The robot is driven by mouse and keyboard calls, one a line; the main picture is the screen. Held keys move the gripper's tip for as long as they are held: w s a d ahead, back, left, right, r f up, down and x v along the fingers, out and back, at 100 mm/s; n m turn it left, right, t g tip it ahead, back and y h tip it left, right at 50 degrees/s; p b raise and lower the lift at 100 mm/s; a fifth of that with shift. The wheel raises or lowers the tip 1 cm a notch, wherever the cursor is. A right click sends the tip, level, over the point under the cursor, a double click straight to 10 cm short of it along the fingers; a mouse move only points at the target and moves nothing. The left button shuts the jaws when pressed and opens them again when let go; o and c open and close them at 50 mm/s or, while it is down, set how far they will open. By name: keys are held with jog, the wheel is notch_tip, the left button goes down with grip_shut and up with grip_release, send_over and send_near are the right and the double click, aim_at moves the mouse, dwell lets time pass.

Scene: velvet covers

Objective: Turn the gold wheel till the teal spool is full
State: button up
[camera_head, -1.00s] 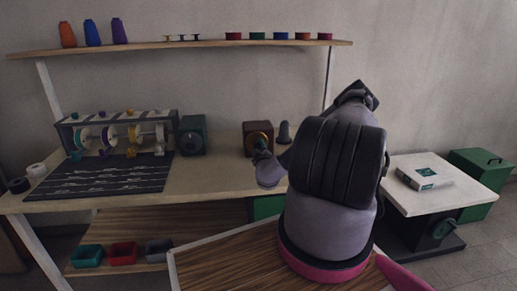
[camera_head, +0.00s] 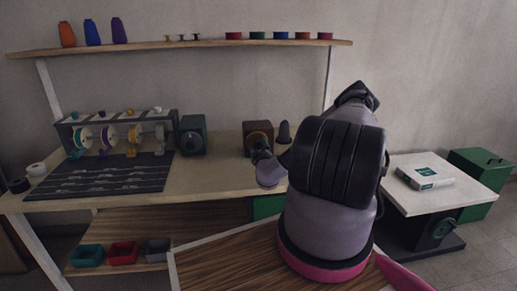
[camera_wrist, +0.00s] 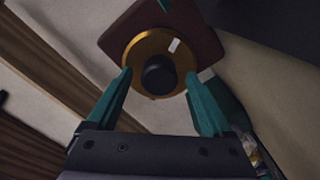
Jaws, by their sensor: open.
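The gold wheel (camera_head: 258,133) is on the front of a brown box (camera_head: 249,129) on the bench. In the wrist view the gold wheel (camera_wrist: 147,46) has a dark central knob (camera_wrist: 158,78) and a small pale mark near its upper right. My gripper (camera_wrist: 158,79) is open, its teal fingers on either side of the knob, with gaps showing. Whether it touches the wheel is unclear. In the head view my gripper (camera_head: 262,152) is small and dark in front of the box. The leftmost spool (camera_head: 83,137) in the rack sits by teal parts; its fill is too small to judge.
The grey rack (camera_head: 148,118) holds several spools behind a dark striped mat (camera_head: 100,177). A green box (camera_head: 193,135) stands left of the brown box, and a dark grey rounded object (camera_head: 284,132) stands right of it. A side table (camera_head: 460,190) is at the right.

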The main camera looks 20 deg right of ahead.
jog(key=v, duration=1)
jog(key=shift+s+a, duration=0.1)
jog(key=shift+s, duration=0.3)
jog(key=w+a+r+n+t+y, duration=0.3)
jog(key=a+r+n+y, duration=0.25)
jog(key=r+n, duration=0.35)
jog(key=s+a+r+n+g+y, duration=0.5)
jog(key=a+r+n+g+y, duration=0.35)
jog(key=n, duration=0.55)
jog(key=s+a+r+n+g+y, duration=0.5)
jog(key=a+r+n+g+y, duration=0.35)
jog(key=n, duration=0.55)
jog(key=s+a+r+n+g+h, duration=0.2)
jog(key=s+r+n+g+h, duration=0.35)
jog(key=s+n, duration=0.8)
jog(key=s+d+r+n+t+h, duration=0.5)
jog(key=d+r+n+t+h, duration=0.4)
jog(key=r+n+h, duration=0.1)
notch_tip(320, 180, up, 2)
jog(key=shift+d+r+n, duration=0.1)
jog(key=shift+d+n, duration=0.1)
jog(key=shift+n, duration=0.35)
